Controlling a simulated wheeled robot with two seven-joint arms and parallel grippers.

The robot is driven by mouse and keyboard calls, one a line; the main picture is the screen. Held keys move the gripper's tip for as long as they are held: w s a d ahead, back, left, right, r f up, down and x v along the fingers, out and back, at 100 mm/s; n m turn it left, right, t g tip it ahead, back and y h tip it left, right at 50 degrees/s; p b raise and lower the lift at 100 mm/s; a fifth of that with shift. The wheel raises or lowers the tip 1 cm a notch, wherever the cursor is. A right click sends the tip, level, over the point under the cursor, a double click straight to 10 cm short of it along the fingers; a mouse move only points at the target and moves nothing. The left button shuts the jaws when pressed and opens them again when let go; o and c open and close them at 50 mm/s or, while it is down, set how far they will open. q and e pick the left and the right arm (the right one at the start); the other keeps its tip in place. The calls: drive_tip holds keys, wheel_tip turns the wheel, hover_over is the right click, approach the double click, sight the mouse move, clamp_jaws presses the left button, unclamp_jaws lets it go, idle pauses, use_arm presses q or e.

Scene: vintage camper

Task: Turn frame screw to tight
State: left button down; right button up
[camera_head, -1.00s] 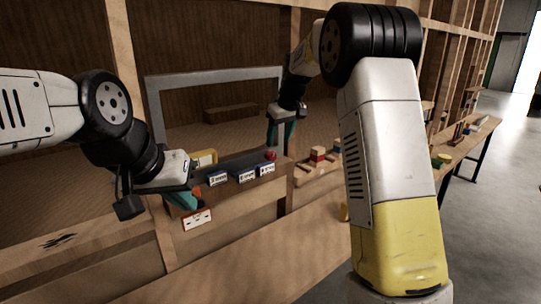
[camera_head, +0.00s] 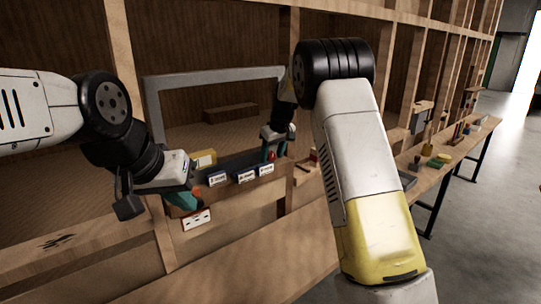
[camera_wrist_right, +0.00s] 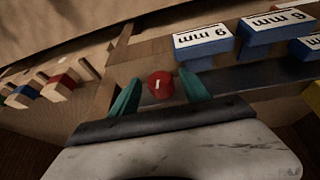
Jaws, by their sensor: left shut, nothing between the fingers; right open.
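A red round knob with a pale mark (camera_wrist_right: 160,85), apparently the frame screw, shows in the right wrist view at the end of the dark ledge. My right gripper (camera_wrist_right: 152,92) is open, with its teal fingers on either side of the knob; contact cannot be told. In the head view the knob (camera_head: 271,156) is small and partly hidden by my right gripper (camera_head: 273,150). A grey metal frame (camera_head: 215,75) stands behind the ledge. My left gripper (camera_head: 185,200) is shut and empty at the ledge's left end.
Several blue blocks with white millimetre labels (camera_head: 245,176) line the ledge beside the knob. A yellow object (camera_head: 204,158) stands behind them. Coloured wooden blocks (camera_wrist_right: 57,86) lie on a lower shelf. The front bench (camera_head: 240,255) is clear.

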clamp_jaws()
drive_tip(key=shift+w+d+g+y, duration=0.1)
drive_tip(key=shift+d+g+y, duration=0.15)
drive_tip(key=shift+g+y, duration=0.3)
drive_tip(key=shift+a+m+g+y, duration=0.1)
drive_tip(key=shift+m+g+y, duration=0.2)
drive_tip(key=shift+y, duration=0.25)
unclamp_jaws()
drive_tip(key=shift+r, duration=0.1)
drive_tip(key=v, duration=0.7)
drive_tip(key=shift+r, duration=0.25)
drive_tip(key=shift+d, duration=0.2)
